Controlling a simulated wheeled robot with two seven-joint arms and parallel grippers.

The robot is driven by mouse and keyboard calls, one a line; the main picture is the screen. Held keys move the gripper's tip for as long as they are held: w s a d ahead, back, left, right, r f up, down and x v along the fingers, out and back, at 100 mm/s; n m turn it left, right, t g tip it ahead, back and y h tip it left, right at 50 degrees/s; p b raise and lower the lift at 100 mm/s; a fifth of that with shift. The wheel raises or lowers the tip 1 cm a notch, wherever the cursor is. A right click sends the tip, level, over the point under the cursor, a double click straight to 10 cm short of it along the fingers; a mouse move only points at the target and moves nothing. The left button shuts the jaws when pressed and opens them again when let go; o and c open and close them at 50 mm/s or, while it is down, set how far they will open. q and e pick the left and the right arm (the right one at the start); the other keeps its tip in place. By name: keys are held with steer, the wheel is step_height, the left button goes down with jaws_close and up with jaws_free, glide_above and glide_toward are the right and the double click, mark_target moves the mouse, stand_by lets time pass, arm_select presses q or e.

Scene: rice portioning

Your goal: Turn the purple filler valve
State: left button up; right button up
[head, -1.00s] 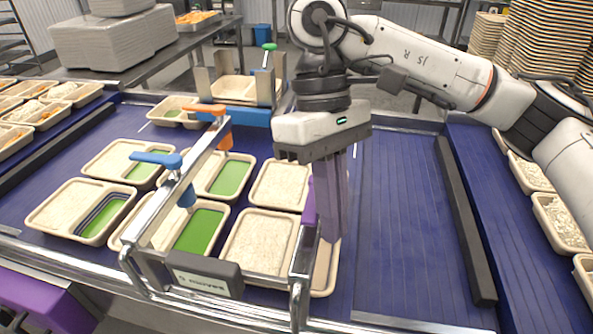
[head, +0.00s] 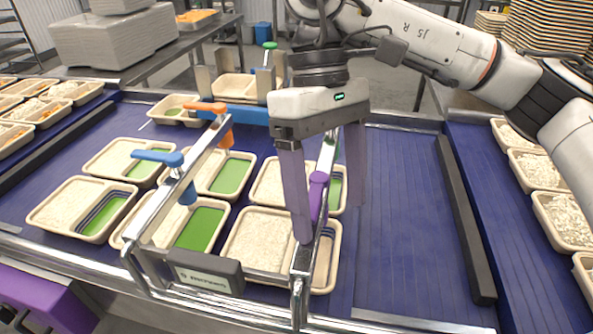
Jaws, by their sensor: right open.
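The purple filler valve (head: 318,190) stands upright on the right end of the metal filler frame, above the trays. My right gripper (head: 328,222) hangs over it from above with its fingers pointing down. The fingers are spread wide, one left of the purple valve and one right of it. The left finger partly covers the frame and the valve's lower part. I cannot tell whether either finger touches the valve. My left gripper is not in the picture.
A blue valve (head: 186,180) and an orange valve (head: 224,125) stand on the left bar, and a green valve (head: 270,52) farther back. Trays with rice (head: 260,240) lie under the frame. The blue belt (head: 405,215) right of the gripper is clear.

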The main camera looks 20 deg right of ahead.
steer(key=v, duration=0.5)
steer(key=shift+w+r, duration=0.1)
steer(key=shift+r, duration=0.2)
